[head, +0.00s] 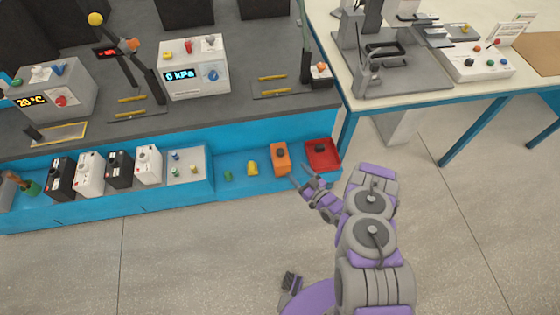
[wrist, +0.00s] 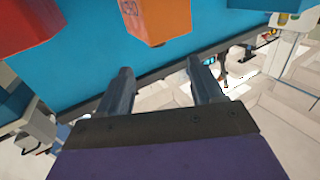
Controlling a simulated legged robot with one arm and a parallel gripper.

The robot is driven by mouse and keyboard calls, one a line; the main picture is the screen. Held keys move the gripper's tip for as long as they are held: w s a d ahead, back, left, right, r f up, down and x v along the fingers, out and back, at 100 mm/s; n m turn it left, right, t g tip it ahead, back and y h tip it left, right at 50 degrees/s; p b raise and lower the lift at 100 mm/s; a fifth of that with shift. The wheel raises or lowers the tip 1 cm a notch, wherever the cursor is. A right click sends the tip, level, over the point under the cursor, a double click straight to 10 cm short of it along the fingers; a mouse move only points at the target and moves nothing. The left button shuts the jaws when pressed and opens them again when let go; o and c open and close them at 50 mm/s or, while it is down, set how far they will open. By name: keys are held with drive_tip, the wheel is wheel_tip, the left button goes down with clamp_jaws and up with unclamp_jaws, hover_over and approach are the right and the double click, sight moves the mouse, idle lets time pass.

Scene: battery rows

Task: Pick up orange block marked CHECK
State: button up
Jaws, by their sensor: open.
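The orange block (head: 281,158) stands on the blue lower shelf, with a dark round spot on its face. It also shows at the top of the wrist view (wrist: 158,22), partly cut off by the frame edge. A small mark on it is too unclear to read. My gripper (head: 302,178) is just in front of the shelf, near the block's lower right in the head view. In the wrist view, my gripper (wrist: 164,84) has its two fingers spread apart with nothing between them. The block is beyond the fingertips, apart from them.
A red tray (head: 333,163) with a dark item sits right of the block; the red shape (wrist: 25,22) also shows in the wrist view. Small yellow (head: 252,167) and green (head: 228,175) pieces lie left. The grey bench top (head: 235,105) overhangs behind. Floor in front is clear.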

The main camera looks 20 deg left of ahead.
sight(283, 154)
drive_tip(key=b+x, duration=0.1)
drive_tip(key=x, duration=0.4)
drive_tip(key=shift+w+d+r+b, duration=0.1)
drive_tip(key=shift+w+b, duration=0.2)
drive_tip(key=shift+b, duration=0.1)
drive_tip(key=b+x, duration=0.2)
drive_tip(key=x, duration=0.4)
drive_tip(key=shift+d+r, duration=0.1)
drive_tip(key=shift+d, duration=0.1)
drive_tip(key=shift+c, duration=0.7)
drive_tip(key=shift+a, duration=0.3)
drive_tip(key=c, duration=0.6)
drive_tip(key=shift+d, duration=0.15)
clamp_jaws()
